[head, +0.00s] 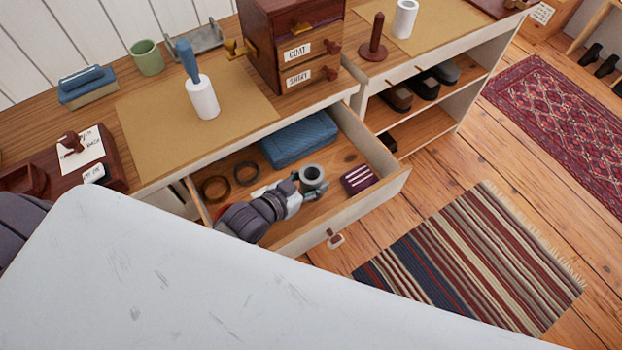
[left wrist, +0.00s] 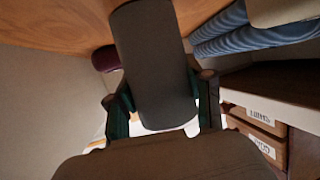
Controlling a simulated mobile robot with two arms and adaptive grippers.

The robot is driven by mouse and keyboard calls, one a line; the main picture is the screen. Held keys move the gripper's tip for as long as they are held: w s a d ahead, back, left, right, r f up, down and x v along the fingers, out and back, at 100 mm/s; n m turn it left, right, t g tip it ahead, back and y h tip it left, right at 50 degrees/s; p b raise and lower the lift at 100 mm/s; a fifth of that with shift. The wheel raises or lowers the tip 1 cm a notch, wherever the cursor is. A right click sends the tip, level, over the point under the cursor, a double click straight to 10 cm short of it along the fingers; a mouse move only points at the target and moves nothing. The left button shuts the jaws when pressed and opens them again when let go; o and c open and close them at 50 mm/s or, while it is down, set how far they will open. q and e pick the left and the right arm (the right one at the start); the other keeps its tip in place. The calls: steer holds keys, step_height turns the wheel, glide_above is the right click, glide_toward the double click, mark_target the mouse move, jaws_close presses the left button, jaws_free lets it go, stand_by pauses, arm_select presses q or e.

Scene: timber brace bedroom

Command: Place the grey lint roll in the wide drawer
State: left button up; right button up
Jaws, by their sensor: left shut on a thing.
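The wide drawer (head: 292,236) is pulled open below the desk top. My left gripper (head: 303,182) reaches into the drawer area and is shut on the grey lint roll (head: 312,174), whose round end with a dark hole faces up. In the left wrist view, the grey roll (left wrist: 152,68) sits between the two fingers of the left gripper (left wrist: 160,100). I cannot tell whether the roll touches the drawer floor. My right gripper is not in view.
In the drawer lie a blue folded cloth (head: 299,140), two dark rings (head: 216,188) and a maroon striped box (head: 360,180) close to the roll. A white roll with a blue handle (head: 202,97) stands on the desk mat. A drawer cabinet (head: 292,30) stands behind.

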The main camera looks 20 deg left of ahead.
mark_target(303, 185)
arm_select(q)
steer(key=shift+f, duration=0.15)
steer(key=o, duration=0.9)
steer(key=shift+o, duration=1.4)
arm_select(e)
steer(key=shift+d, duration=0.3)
arm_select(q)
steer(key=shift+r, duration=0.2)
steer(key=v, duration=0.7)
steer(key=shift+s+r, duration=0.1)
steer(key=shift+s, duration=0.1)
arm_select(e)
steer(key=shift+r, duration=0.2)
arm_select(q)
steer(key=shift+r, duration=0.1)
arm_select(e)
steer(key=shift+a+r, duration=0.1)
